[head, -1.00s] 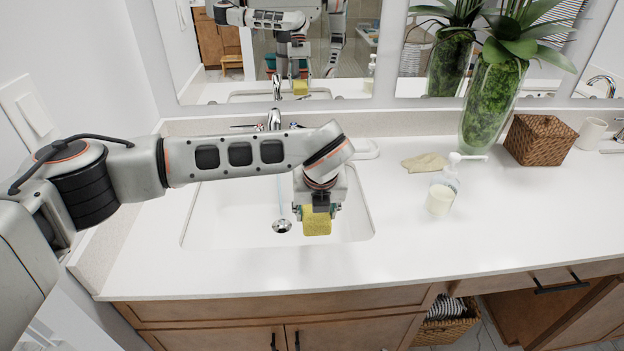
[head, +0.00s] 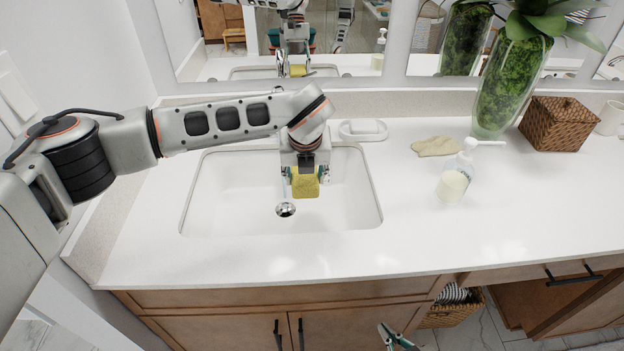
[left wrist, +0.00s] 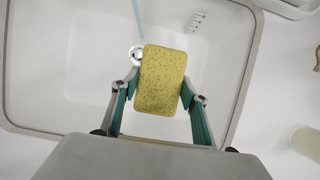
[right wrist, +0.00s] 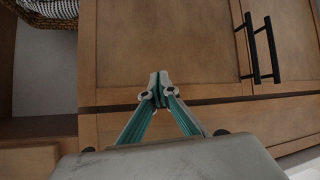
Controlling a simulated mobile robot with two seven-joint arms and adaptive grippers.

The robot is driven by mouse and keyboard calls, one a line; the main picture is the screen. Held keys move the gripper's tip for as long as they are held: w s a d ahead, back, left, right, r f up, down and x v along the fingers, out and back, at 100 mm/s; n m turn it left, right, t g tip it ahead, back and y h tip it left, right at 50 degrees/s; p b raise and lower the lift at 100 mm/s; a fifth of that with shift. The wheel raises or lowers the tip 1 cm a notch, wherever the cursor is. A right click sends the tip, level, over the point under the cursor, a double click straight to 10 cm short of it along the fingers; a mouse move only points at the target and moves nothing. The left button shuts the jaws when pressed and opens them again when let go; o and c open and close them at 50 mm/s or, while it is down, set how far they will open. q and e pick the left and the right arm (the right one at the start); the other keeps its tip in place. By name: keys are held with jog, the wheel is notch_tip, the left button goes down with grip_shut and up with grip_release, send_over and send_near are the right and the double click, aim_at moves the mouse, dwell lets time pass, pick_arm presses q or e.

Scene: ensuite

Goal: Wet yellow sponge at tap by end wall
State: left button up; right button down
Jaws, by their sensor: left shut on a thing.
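The yellow sponge (head: 305,187) is held over the white sink basin (head: 232,190), and it also shows in the left wrist view (left wrist: 162,80). My left gripper (head: 304,173) is shut on its two sides. A thin bluish water stream (left wrist: 137,14) runs down towards the drain (head: 286,209), just left of the sponge. I cannot tell whether it touches the sponge. The tap itself is hidden behind my left arm in the head view. My right gripper (right wrist: 158,84) is shut and empty, low in front of the cabinet doors; it shows at the head view's bottom edge (head: 388,331).
The mirror (head: 340,40) stands behind. The front counter is clear.

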pick_arm(q)
jog(key=shift+w+a+f+b, duration=0.15)
jog(key=shift+w+a+f, duration=0.05)
jog(key=shift+w+a, duration=0.3)
jog(key=shift+w+a+f+b, duration=0.15)
jog(key=shift+w+a, duration=0.2)
jog(key=shift+w, duration=0.1)
jog(key=w+a+f+b, duration=0.1)
jog(key=w+a+b, duration=0.1)
jog(key=w+a, duration=0.2)
jog(key=shift+w, duration=0.5)
jog(key=shift+a, duration=0.1)
jog(key=shift+w+d, duration=0.15)
jog(key=shift+d, duration=0.05)
jog(key=shift+w+d+b, duration=0.25)
jog(key=shift+d+b, duration=0.05)
jog(key=shift+s, duration=0.1)
